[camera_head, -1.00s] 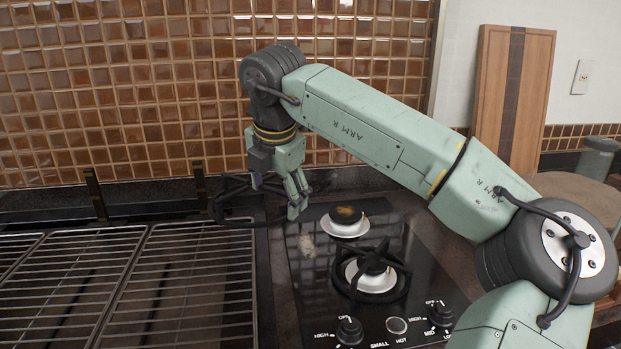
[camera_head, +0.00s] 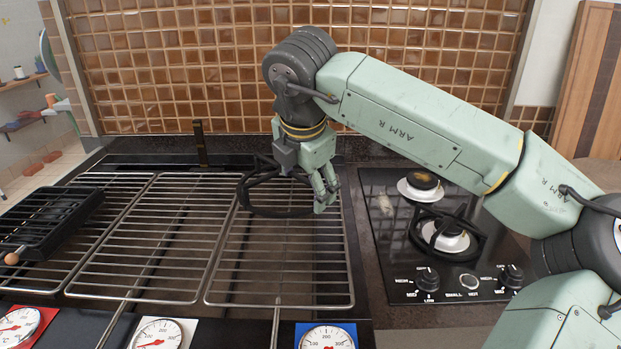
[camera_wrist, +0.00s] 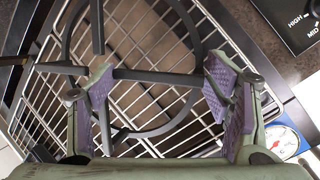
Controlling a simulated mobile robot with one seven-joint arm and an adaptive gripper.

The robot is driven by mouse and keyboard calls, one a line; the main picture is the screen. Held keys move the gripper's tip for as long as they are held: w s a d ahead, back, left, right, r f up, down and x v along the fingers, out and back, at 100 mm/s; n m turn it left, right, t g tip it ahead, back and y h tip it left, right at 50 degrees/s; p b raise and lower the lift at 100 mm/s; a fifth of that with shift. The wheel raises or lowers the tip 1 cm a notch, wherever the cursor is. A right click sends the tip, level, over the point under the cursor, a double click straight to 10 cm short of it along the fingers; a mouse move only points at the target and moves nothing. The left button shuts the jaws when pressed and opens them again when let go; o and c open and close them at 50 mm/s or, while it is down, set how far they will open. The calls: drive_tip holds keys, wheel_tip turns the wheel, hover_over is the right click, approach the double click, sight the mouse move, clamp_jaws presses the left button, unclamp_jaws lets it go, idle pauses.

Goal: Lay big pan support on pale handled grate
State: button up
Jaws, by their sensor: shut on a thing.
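The big pan support (camera_head: 262,212) is a black ring with crossing bars. My gripper (camera_head: 325,192) is shut on it at its right side and points down. In the wrist view, one bar of the pan support (camera_wrist: 155,76) runs between the two purple-padded fingers (camera_wrist: 160,85). The pan support is over the back part of the rightmost pale wire grate (camera_head: 280,303), which has a handle at its front. Whether it touches the wires or hovers above them I cannot tell. The middle grate (camera_head: 133,298) also has a front handle.
A dark grill basket (camera_head: 55,220) with a wooden-tipped handle lies on the left grate. To the right is a black hob (camera_head: 390,270) with a bare back burner (camera_head: 420,187) and a front burner under another pan support (camera_head: 412,238). Round dials (camera_head: 327,338) line the front. A tiled wall (camera_head: 180,70) stands behind.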

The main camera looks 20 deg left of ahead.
drive_tip(key=shift+b, duration=0.35)
drive_tip(key=shift+f, duration=0.2)
wheel_tip(320, 180, down, 7)
drive_tip(key=b, duration=0.8)
drive_tip(key=shift+f, duration=0.2)
drive_tip(key=o, duration=1.6)
drive_tip(key=shift+r+p, duration=2.35)
drive_tip(key=shift+r, duration=2.15)
